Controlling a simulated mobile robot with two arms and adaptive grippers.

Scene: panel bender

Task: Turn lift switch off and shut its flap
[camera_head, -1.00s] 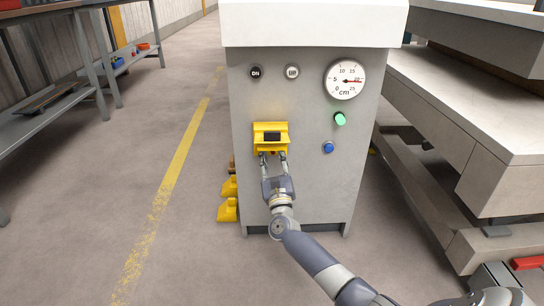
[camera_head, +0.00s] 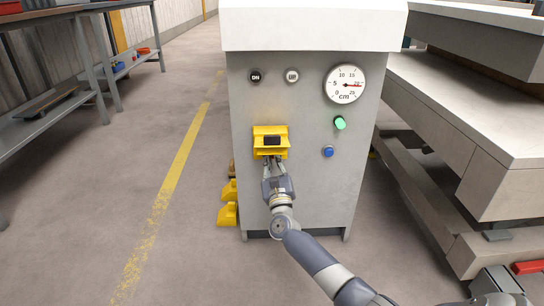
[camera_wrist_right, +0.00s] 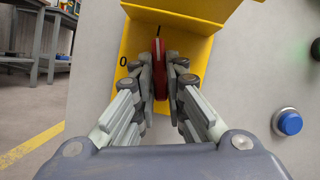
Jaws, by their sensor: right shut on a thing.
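The yellow switch box (camera_head: 269,132) sits on the front of the grey cabinet. Its yellow flap (camera_wrist_right: 200,12) stands open, sticking out above the switch in the right wrist view. The red switch handle (camera_wrist_right: 159,62) points upright in that view, with a black "0" mark to its left on the yellow plate (camera_wrist_right: 131,45). My right gripper (camera_head: 273,160) reaches the box from below. In the wrist view its fingers (camera_wrist_right: 161,85) are shut on the red handle, one on each side. The fingers hide part of the handle. My left gripper is in neither view.
The cabinet (camera_head: 310,190) carries two small round buttons (camera_head: 274,76), a dial gauge (camera_head: 344,84) reading near 20, a lit green lamp (camera_head: 340,123) and a blue button (camera_head: 328,151). Yellow pedals (camera_head: 228,212) stand at its lower left. Floor at left is open.

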